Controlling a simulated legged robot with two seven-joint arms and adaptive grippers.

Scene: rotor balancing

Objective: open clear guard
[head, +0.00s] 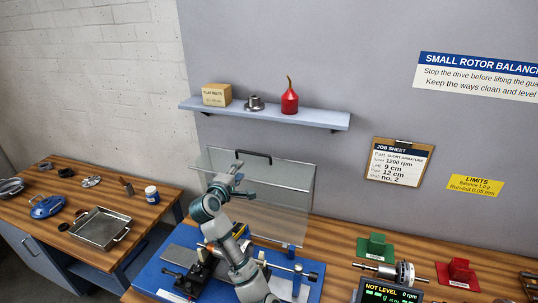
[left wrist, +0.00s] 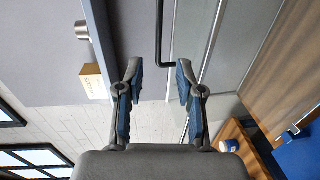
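The clear guard (head: 282,206) stands swung up, its panels rising above the back of the blue machine base (head: 158,272). Its dark bar handle (head: 254,153) is at the top edge. The handle also shows in the left wrist view (left wrist: 159,40), beyond the fingertips. My left gripper (head: 236,174) is in front of the guard, a little below and left of the handle. In the left wrist view its fingers (left wrist: 158,78) are apart with nothing between them. My left arm hides part of the machine. My right gripper is not in view.
A shelf (head: 310,117) with a box (head: 216,95), a metal part (head: 255,104) and a red oil can (head: 290,101) is above the guard. A tray (head: 99,229) is on the left bench.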

